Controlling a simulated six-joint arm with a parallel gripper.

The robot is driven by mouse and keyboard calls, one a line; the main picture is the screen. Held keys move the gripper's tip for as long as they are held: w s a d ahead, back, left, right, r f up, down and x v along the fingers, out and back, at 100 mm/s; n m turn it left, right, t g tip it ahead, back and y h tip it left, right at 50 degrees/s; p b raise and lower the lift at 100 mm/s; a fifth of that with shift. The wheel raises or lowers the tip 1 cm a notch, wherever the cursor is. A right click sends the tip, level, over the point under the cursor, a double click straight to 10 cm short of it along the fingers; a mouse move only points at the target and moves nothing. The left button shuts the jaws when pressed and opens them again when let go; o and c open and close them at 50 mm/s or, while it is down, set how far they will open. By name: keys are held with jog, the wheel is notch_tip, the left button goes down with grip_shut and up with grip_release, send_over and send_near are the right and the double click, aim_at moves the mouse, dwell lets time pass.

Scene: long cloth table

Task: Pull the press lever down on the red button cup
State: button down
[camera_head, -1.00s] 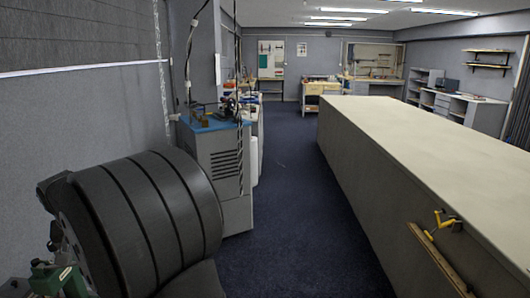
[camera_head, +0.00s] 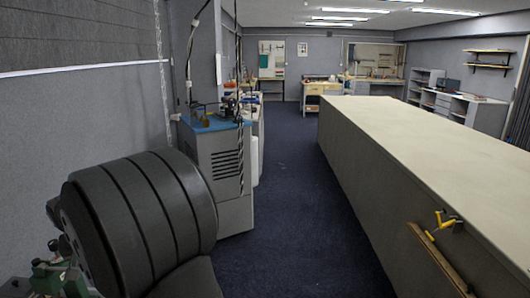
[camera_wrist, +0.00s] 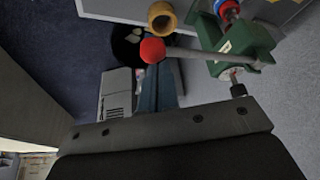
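In the wrist view, a press lever shows as a pale grey rod (camera_wrist: 285,58) running nearly level across the picture. A red ball knob (camera_wrist: 152,50) is at its left end. A green press body (camera_wrist: 232,45) lies beside the rod, with a red and blue part (camera_wrist: 228,10) above it at the top edge. I cannot tell whether this part is the red button cup. My gripper (camera_wrist: 165,130) fills the bottom as a grey plate with bolts and a black body. It appears apart from the knob; its fingertip gap is not shown. Green metal (camera_head: 60,278) also shows lower left in the head view.
In the wrist view, a tan ring (camera_wrist: 161,17) and a dark round thing (camera_wrist: 126,42) lie near the knob. In the head view, a long table (camera_head: 420,140) stands at right, a grey cabinet (camera_head: 222,170) with a blue top at left. Dark floor between them is clear.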

jog(key=shift+f, duration=1)
jog(key=shift+a+f, duration=0.1)
jog(key=shift+f, duration=1.4)
jog(key=shift+r, duration=0.15)
notch_tip(320, 180, up, 14)
jog(key=a, duration=0.1)
jog(key=shift+a+r, duration=0.25)
jog(key=shift+a, duration=0.15)
dwell(0.6)
